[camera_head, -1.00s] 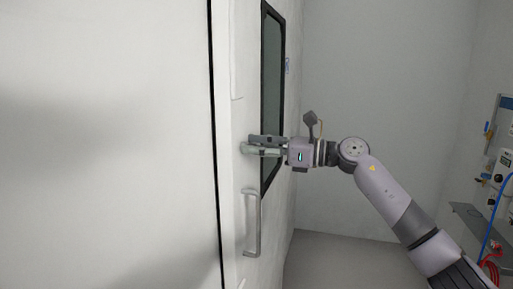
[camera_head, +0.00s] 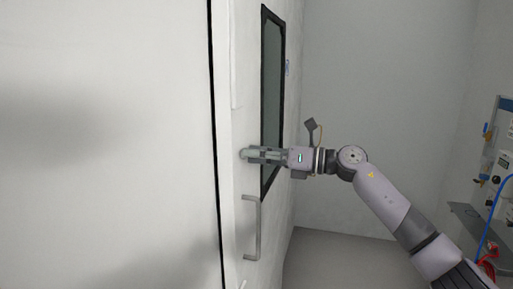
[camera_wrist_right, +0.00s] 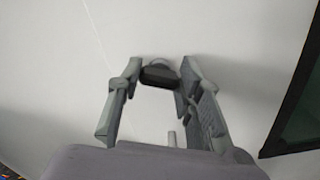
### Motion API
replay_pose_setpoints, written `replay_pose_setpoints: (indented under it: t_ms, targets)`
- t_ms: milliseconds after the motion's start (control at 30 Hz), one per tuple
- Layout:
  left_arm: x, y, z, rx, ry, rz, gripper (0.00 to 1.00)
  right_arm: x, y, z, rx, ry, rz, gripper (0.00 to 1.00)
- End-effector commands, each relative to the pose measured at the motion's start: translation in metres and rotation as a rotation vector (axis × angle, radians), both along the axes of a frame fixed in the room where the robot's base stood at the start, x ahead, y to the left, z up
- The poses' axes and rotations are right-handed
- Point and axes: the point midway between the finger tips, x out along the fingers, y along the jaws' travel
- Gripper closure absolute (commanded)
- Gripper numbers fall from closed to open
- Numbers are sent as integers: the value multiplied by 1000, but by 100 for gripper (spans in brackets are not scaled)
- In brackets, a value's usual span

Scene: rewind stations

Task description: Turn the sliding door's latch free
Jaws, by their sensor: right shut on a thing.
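The sliding door (camera_head: 244,110) is white and stands at the left of the head view, with a narrow dark window and a grey bar handle (camera_head: 258,228). My right gripper (camera_head: 252,154) reaches in from the right at the door face, above the handle. In the right wrist view its two fingers (camera_wrist_right: 160,72) are on either side of a small dark latch (camera_wrist_right: 160,77) on the door and are shut on it. In the head view the fingers mostly hide the latch. How far the latch is turned cannot be told. My left gripper is out of view.
The door window (camera_head: 271,100) has a black frame beside my right gripper. A wall panel (camera_head: 503,150) with fittings, a blue hose and red cable is at the far right. The floor (camera_head: 340,250) between door and panel looks clear.

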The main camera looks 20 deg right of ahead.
Motion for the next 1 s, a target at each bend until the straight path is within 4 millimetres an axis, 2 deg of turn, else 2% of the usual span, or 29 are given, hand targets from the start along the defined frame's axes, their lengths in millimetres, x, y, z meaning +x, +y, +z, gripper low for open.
replay_pose_setpoints:
  t_ms: [33, 1000]
  targets:
    - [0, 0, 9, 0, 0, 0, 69, 0, -1, 4, 24, 38, -1, 95]
    - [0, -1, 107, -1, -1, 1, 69, 2, -2, 2, 528, 781, -3, 95]
